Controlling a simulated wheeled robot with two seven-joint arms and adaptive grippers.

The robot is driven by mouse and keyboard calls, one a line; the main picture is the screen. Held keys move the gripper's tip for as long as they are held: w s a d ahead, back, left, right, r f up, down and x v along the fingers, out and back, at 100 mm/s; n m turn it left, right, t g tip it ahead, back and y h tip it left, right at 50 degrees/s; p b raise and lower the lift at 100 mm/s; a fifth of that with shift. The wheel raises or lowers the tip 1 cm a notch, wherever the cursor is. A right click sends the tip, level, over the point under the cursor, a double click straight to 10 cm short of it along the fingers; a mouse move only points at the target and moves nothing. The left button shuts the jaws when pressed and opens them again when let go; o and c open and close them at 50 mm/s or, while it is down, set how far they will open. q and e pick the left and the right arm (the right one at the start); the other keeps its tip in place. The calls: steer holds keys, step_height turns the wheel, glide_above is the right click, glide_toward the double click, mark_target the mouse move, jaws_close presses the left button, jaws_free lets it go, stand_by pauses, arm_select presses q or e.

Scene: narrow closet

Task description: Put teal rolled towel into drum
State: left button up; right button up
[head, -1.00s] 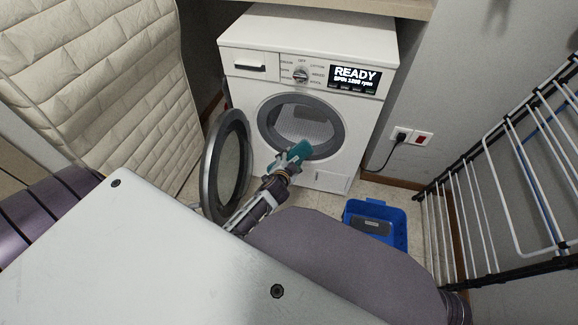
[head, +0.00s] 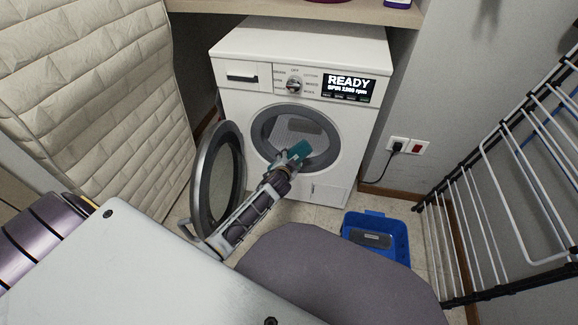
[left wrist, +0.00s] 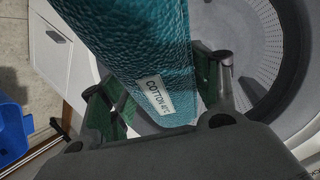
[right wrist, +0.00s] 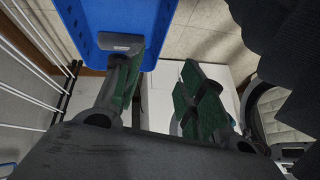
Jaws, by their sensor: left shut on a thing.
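The teal rolled towel (head: 299,149) is held in my left gripper (head: 287,164) in front of the lower part of the washer's round opening. In the left wrist view the towel (left wrist: 150,50) lies between both fingers (left wrist: 162,85), with a white "COTTON 40°C" tag showing. The perforated drum (head: 290,129) is visible behind it and at the right of the left wrist view (left wrist: 250,45). I cannot tell whether the towel's far end is past the rim. My right gripper (right wrist: 160,92) has its fingers apart with nothing between them.
The round washer door (head: 217,180) stands open at left, close beside my left arm. A drying rack (head: 500,190) stands at the right wall, a quilted panel (head: 90,90) at left.

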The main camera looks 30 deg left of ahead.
arm_select(q)
steer(key=shift+w+a+f+b, duration=0.15)
steer(key=shift+w+b, duration=0.2)
steer(key=shift+w, duration=0.25)
steer(key=shift+w+a+f+b, duration=0.15)
steer(key=shift+w+b, duration=0.2)
steer(key=shift+w, duration=0.2)
steer(key=shift+w+a+f+b, duration=0.15)
steer(key=shift+w+b, duration=0.2)
steer(key=shift+w, duration=0.25)
steer(key=shift+w+a+b, duration=0.25)
steer(key=shift+w+b, duration=0.5)
steer(key=shift+w, duration=0.25)
steer(key=w+r+b+x, duration=0.1)
steer(key=r+b+x, duration=0.1)
steer(key=x, duration=1.1)
steer(key=shift+w+r+b, duration=0.25)
steer(key=shift+r+b, duration=0.05)
steer(key=shift+b, duration=0.5)
arm_select(e)
step_height(320, 180, down, 7)
steer(key=a+t+y, duration=0.1)
steer(key=shift+w+a+f, duration=0.2)
steer(key=shift+w+a, duration=0.1)
steer(key=shift+w, duration=0.1)
arm_select(q)
steer(key=shift+a, duration=0.1)
arm_select(e)
steer(key=shift+f, duration=0.1)
